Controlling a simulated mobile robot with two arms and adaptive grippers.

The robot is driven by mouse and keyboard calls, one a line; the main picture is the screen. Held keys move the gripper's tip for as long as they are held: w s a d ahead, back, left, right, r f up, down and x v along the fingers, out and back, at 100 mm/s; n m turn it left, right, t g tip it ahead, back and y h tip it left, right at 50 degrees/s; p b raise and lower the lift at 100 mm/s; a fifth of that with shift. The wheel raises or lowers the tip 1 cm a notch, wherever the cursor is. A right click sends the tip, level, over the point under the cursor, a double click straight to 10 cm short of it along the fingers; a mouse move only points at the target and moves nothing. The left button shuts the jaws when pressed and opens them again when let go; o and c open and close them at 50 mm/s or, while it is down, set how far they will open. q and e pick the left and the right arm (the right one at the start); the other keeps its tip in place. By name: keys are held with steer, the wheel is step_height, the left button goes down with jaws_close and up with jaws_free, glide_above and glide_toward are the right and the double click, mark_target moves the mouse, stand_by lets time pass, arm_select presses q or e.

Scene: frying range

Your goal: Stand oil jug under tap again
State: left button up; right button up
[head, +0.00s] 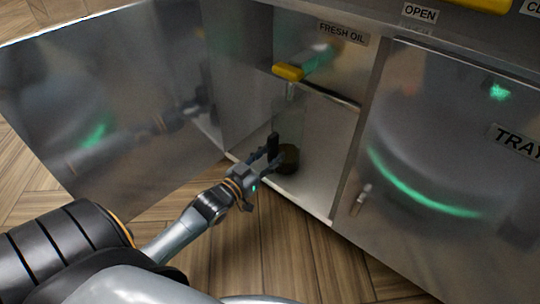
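The oil jug (289,158) shows as a small dark brown round body on the floor of the open compartment marked FRESH OIL. It looks upright, and its upper part is hard to make out against the steel. The tap (291,90) with its yellow handle (288,72) is above it, near the top of the compartment. My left gripper (268,156) reaches into the compartment opening at the jug's left side, at or very near a dark upright part that may be the handle. Whether its fingers are closed on it is too small to tell. My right gripper is out of view.
The cabinet's steel door (110,100) stands wide open on the left. A closed door marked TRAY (440,170) with a small handle (360,200) is on the right. The compartment's lower front edge (310,208) is just beyond my arm. Wooden floor lies in front.

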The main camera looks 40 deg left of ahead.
arm_select(q)
steer(key=shift+s+r+p, duration=0.15)
steer(key=shift+s+p, duration=0.2)
steer(key=s+p, duration=0.5)
steer(key=s, duration=0.6)
steer(key=shift+s+a+p, duration=0.15)
steer(key=shift+a+p, duration=0.25)
steer(key=shift+a, duration=0.05)
